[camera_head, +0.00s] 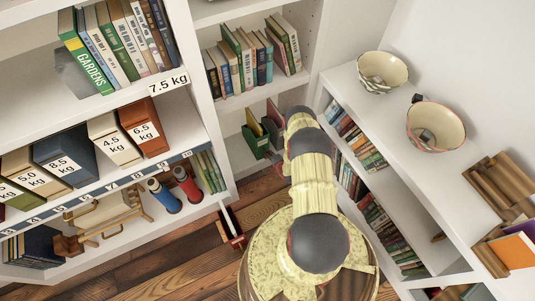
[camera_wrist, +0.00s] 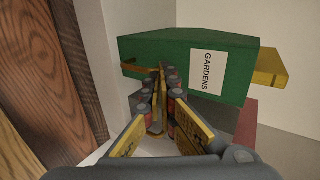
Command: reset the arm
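My gripper (camera_wrist: 162,78) shows in the wrist view with its two yellow fingers converging to a narrow gap at the tips. The tips are right in front of a green box (camera_wrist: 225,66) with a white GARDENS label. A brown strap or handle (camera_wrist: 135,68) on the box's left part runs to the fingertips. I cannot tell whether the fingers hold it or only stand close to it. In the head view my arm (camera_head: 312,180) reaches to the corner shelf, where a green box (camera_head: 254,143) sits low. My gripper is mostly hidden behind the arm there.
A tall shelf with labelled boxes (camera_head: 62,158) and books stands at left. A low bookcase at right bears two bowls (camera_head: 382,72) (camera_head: 435,126). A red-and-grey item (camera_head: 231,226) is on the plank floor. In the wrist view, brown planks (camera_wrist: 62,65) are close at left.

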